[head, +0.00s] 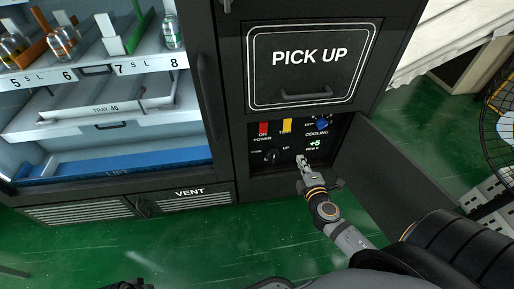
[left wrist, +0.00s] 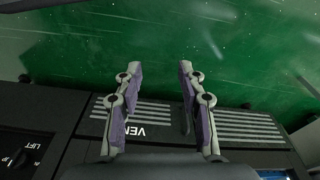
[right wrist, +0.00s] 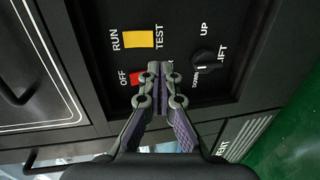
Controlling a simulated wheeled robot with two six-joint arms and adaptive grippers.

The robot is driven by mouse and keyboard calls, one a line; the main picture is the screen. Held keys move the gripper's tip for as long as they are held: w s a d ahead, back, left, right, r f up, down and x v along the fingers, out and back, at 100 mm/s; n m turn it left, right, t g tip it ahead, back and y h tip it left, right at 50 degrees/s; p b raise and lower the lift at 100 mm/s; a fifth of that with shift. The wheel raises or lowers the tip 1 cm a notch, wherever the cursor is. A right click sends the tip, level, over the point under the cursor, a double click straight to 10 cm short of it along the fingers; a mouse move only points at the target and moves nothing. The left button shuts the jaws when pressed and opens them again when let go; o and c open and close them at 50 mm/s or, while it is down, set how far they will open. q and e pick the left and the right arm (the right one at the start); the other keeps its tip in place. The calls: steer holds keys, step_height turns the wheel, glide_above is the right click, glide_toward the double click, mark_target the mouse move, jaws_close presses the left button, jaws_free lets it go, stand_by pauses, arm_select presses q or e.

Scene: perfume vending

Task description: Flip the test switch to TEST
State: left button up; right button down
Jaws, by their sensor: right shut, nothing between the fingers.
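The test switch is a yellow rocker (head: 287,125) in the open control panel under the PICK UP door. In the right wrist view the yellow rocker (right wrist: 139,40) sits between the words RUN and TEST; I cannot tell which way it is tipped. My right gripper (head: 302,160) is in front of the panel's lower part. In its wrist view the shut, empty fingertips (right wrist: 154,70) appear beside the red power switch (right wrist: 137,78) and below the yellow rocker; contact cannot be told. My left gripper (left wrist: 158,70) is open and empty, over the green floor and vent.
A black LIFT knob (right wrist: 204,63) is beside the switches. The panel's open door (head: 395,165) stands to the right of my right gripper. Bottles on shelves are at the left.

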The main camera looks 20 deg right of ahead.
mark_target(287, 130)
arm_select(q)
steer(key=shift+s+d+r, duration=0.1)
steer(key=shift+r, duration=0.35)
arm_select(e)
steer(key=shift+w+a+r+n+t, duration=0.1)
steer(key=shift+a+r+n+t, duration=0.05)
steer(key=shift+r, duration=0.3)
steer(key=shift+a+r+n+t, duration=0.15)
steer(key=shift+r, duration=0.25)
steer(key=shift+w, duration=0.1)
steer(key=p+x, duration=0.1)
steer(key=x, duration=1.2)
steer(key=shift+f, duration=0.1)
arm_select(q)
steer(key=shift+f, duration=0.15)
arm_select(e)
steer(key=shift+w+d, duration=0.15)
steer(key=shift+w, duration=0.3)
